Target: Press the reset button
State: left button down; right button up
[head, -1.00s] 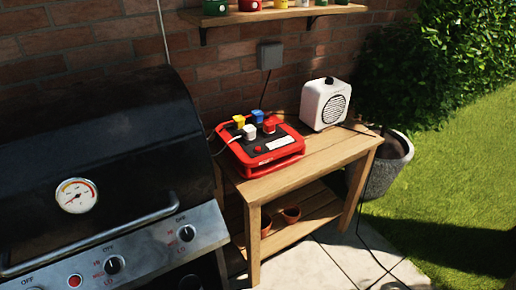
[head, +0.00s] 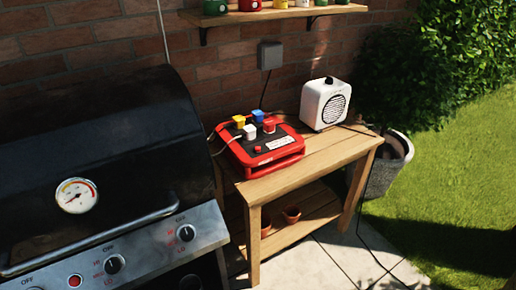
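A red and black power box (head: 264,160) sits on the wooden garden table (head: 326,154), left of a white speaker-like box. Several plugs stand in its top: yellow (head: 239,121), blue (head: 258,116), white (head: 249,132) and red (head: 269,125). A small red button (head: 257,149) shows on the box's black top near its front edge, beside a pale label (head: 279,143). I cannot read a reset marking on it. Neither of my grippers is in the head view.
A black grill (head: 100,150) with a steel front stands close on the left. The white box (head: 326,104) stands at the table's back right. A brick wall and grey wall socket (head: 271,55) are behind. A cable hangs at the table's right. Pots (head: 291,215) stand on the lower shelf.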

jog(key=shift+a, duration=0.65)
jog(key=shift+d, duration=0.15)
jog(key=shift+d, duration=0.3)
jog(key=shift+c, duration=0.3)
jog(key=shift+d, duration=0.3)
grip_shut()
jog(key=shift+a, duration=0.15)
jog(key=shift+a, duration=0.6)
jog(key=shift+d, duration=0.2)
